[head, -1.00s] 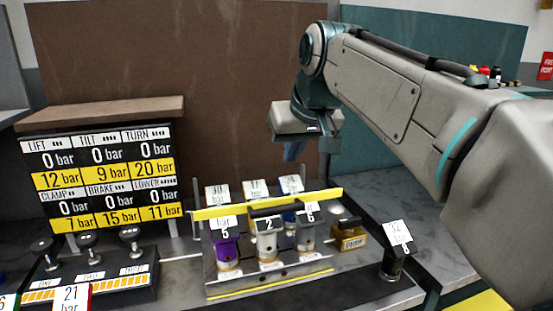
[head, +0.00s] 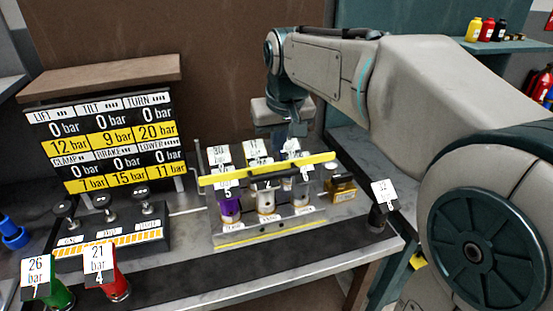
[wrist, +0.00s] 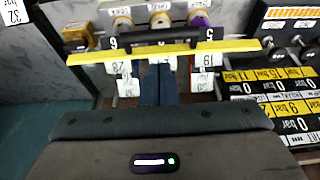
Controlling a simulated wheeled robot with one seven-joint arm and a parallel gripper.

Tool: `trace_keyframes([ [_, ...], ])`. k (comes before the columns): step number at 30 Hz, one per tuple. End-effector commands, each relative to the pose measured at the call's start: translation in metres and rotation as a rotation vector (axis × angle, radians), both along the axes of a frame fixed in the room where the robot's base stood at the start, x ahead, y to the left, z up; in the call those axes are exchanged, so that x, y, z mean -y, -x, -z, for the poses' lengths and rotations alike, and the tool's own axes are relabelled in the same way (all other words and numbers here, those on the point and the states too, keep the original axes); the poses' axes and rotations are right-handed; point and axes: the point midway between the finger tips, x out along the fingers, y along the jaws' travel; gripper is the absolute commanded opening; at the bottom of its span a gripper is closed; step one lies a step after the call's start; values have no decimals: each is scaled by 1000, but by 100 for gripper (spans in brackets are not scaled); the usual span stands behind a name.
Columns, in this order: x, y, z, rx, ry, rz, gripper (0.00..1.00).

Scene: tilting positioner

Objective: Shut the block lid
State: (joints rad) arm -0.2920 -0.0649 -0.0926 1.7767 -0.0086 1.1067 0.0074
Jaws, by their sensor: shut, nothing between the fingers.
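The valve block (head: 265,232) stands on the bench in the head view, with purple, pale and dark-collared fittings in it. Its lid shows as a clear panel with a yellow edge bar (head: 318,160) and a dark handle bar across the fittings; I cannot tell its exact angle. The yellow bar also crosses the wrist view (wrist: 235,47), with the dark handle (wrist: 165,36) beyond it. My gripper (head: 284,143) is behind the block, its fingertips partly hidden by tags and lid. In the wrist view my gripper (wrist: 162,75) is shut and empty, close to the yellow bar; contact is unclear.
A pressure board (head: 105,150) and a lever panel (head: 112,228) stand left of the block. A brass padlock-like piece (head: 341,190) and a dark tagged fitting (head: 380,212) are to its right. Green (head: 60,294) and red (head: 117,286) tagged fittings stand at the front left.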

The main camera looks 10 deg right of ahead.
Motion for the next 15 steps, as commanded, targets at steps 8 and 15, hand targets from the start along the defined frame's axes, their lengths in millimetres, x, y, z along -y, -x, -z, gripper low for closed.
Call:
trace_keyframes([
  [8,-2,-10,48,-3,1,0,0],
  [15,-2,-12,64,0,0,0,0],
])
